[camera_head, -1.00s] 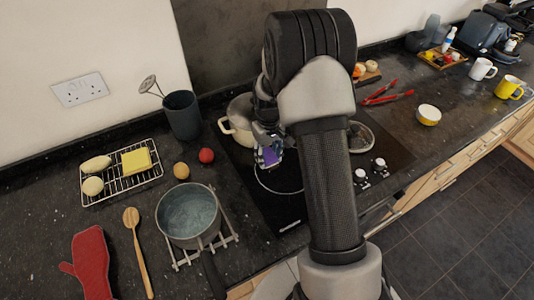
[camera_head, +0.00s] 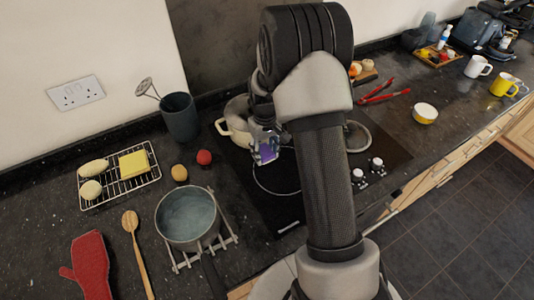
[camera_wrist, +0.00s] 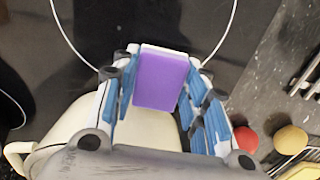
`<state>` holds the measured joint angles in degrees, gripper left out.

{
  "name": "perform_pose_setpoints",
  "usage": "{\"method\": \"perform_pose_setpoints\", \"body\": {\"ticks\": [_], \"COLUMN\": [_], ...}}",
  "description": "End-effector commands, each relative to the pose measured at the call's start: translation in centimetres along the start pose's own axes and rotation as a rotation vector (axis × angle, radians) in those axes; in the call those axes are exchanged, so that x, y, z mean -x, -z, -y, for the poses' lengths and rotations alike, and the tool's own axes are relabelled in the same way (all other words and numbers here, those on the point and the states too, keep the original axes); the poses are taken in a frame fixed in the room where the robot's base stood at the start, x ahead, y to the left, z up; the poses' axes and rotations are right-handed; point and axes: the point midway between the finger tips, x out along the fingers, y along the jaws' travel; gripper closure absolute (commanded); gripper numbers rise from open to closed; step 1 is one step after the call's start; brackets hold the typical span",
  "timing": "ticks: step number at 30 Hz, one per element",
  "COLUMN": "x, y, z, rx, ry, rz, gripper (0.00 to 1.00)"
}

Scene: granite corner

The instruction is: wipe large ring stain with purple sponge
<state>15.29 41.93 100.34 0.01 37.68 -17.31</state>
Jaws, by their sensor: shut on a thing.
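My gripper (camera_head: 264,150) is shut on the purple sponge (camera_wrist: 162,78), which sits between its blue-padded fingers. In the head view the sponge (camera_head: 267,152) is small and partly covered by the fingers. A thin pale ring (camera_head: 262,186) lies on the black hob below the gripper. Its arc also shows in the wrist view (camera_wrist: 68,38), on both sides of the sponge. I cannot tell whether this ring is the stain or a burner marking. The sponge appears to be above the hob; contact cannot be made out. My arm hides part of the hob.
A cream pot (camera_head: 236,125) stands close behind the gripper. A grey saucepan (camera_head: 187,218) stands on a trivet to the left. A red ball (camera_head: 204,157) and an orange ball (camera_head: 179,173) lie beside the hob. Red tongs (camera_head: 377,91) lie to the right. The hob's front (camera_head: 285,205) is clear.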

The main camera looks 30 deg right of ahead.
Motion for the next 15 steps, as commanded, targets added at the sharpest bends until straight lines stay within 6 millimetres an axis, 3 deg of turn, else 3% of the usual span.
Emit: {"method": "perform_pose_setpoints", "body": {"ticks": [15], "x": [5.1], "y": [0.3], "z": [0.8], "rx": [0.000], "ry": [0.000], "rz": [-0.001], "gripper": [0.82]}}
